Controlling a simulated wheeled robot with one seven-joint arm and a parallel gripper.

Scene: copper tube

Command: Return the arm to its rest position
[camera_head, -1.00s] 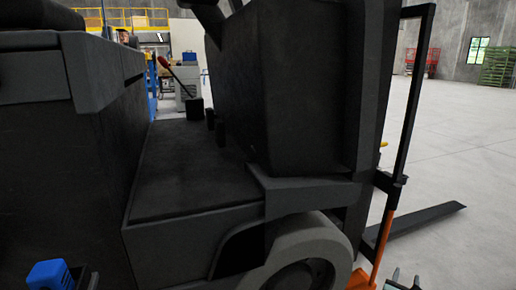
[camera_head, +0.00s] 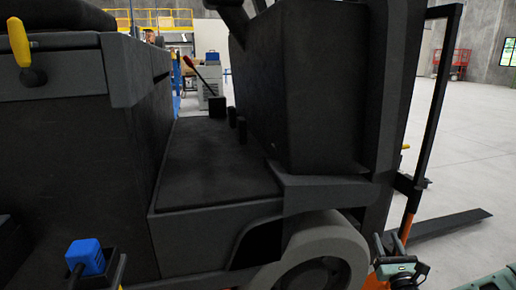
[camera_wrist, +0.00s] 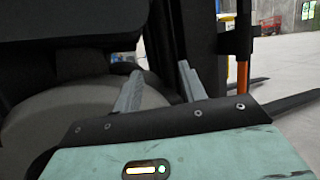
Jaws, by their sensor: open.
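My gripper (camera_head: 387,243) shows at the lower right of the head view, in front of the forklift's front wheel and mast side. In the wrist view its two grey fingers (camera_wrist: 159,80) stand apart with nothing between them, so it is open and empty. The pale green gripper body fills the bottom of the wrist view. No copper tube is visible in either view.
A large dark forklift (camera_head: 215,170) fills most of the head view, close by. Its front wheel (camera_head: 318,245) and a fork (camera_head: 450,223) are near my gripper. A blue block (camera_head: 86,257) is at lower left. Open floor (camera_head: 470,160) lies to the right.

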